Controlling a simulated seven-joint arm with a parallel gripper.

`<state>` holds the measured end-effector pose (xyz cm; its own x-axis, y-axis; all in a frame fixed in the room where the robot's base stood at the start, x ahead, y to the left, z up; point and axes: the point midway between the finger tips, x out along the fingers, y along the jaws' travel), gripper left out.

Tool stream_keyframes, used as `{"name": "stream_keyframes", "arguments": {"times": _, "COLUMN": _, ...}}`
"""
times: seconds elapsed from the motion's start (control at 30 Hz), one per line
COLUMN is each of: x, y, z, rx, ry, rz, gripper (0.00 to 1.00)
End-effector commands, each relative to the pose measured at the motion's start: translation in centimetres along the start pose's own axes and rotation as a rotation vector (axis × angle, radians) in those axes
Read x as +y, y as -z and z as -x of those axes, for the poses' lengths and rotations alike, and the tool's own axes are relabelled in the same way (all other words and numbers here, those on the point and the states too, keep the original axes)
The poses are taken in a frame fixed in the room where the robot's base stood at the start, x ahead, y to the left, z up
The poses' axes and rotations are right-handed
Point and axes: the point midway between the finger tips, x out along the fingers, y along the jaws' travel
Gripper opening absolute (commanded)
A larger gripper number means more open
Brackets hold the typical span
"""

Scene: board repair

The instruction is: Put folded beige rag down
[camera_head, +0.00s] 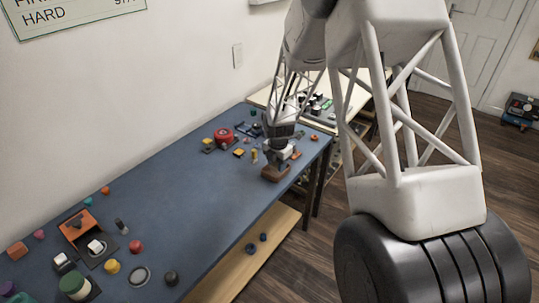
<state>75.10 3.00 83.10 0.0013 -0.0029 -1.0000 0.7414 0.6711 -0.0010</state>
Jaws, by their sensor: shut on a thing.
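My gripper (276,162) points down over the far right part of the blue table, close to its front edge. It is shut on a small brownish, block-like thing, which I take to be the folded beige rag (275,174). It looks darker than beige here and is small in the picture. The rag is at or just above the table top; I cannot tell whether it touches. The fingers hide part of it.
The blue table (190,215) is clear in its middle. A red round thing (224,135) and several small parts lie behind my gripper. An orange box (77,226) and several coloured pieces lie at the near left. A lower wooden shelf (240,262) runs below the front edge.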

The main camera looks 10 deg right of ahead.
Motion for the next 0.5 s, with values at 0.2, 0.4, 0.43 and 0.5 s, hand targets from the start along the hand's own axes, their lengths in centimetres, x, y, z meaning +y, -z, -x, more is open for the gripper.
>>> {"name": "stream_keyframes", "arguments": {"times": 0.2, "x": -0.26, "y": 0.30, "z": 0.00, "rx": -0.001, "ry": -0.001, "rz": 0.050, "gripper": 0.12}}
{"name": "stream_keyframes", "arguments": {"times": 0.4, "x": -0.26, "y": 0.30, "z": 0.00, "rx": -0.001, "ry": -0.001, "rz": 0.051, "gripper": 0.12}}
{"name": "stream_keyframes", "arguments": {"times": 0.43, "x": -0.25, "y": 0.29, "z": 0.01, "rx": -0.001, "ry": -0.001, "rz": 0.051, "gripper": 0.12}}
{"name": "stream_keyframes", "arguments": {"times": 0.5, "x": -0.25, "y": 0.28, "z": 0.00, "rx": -0.001, "ry": -0.001, "rz": 0.051, "gripper": 0.12}}
